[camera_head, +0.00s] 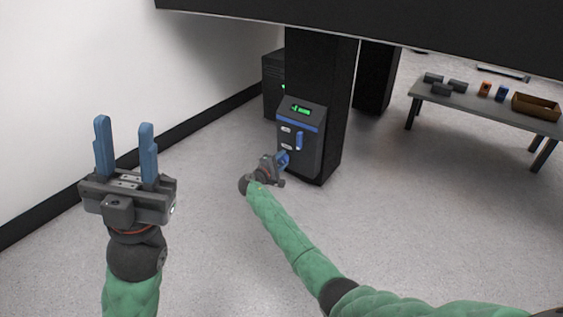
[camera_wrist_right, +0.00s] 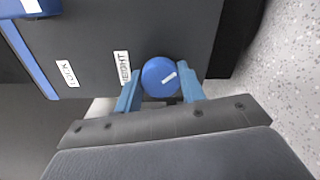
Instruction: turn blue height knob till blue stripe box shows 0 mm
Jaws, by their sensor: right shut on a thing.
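The blue stripe box (camera_head: 313,152) is a dark box on the black column, with a blue band (camera_head: 299,121) below its display. The green display (camera_head: 301,110) seems to read about -1 mm, but the digits are small. The blue height knob (camera_wrist_right: 158,76) has a white mark and sits beside a HEIGHT label (camera_wrist_right: 122,66) in the right wrist view. My right gripper (camera_wrist_right: 160,92) is shut on this knob, one finger on each side. In the head view my right gripper (camera_head: 282,158) covers the knob. My left gripper (camera_head: 125,125) is open and empty, well away from the box.
A blue lever (camera_head: 299,141) stands on the box face just above my right gripper. A grey table (camera_head: 480,107) with small blocks and a brown tray (camera_head: 536,104) is at the right. A dark overhang (camera_head: 400,22) crosses the top. The floor around the box is clear.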

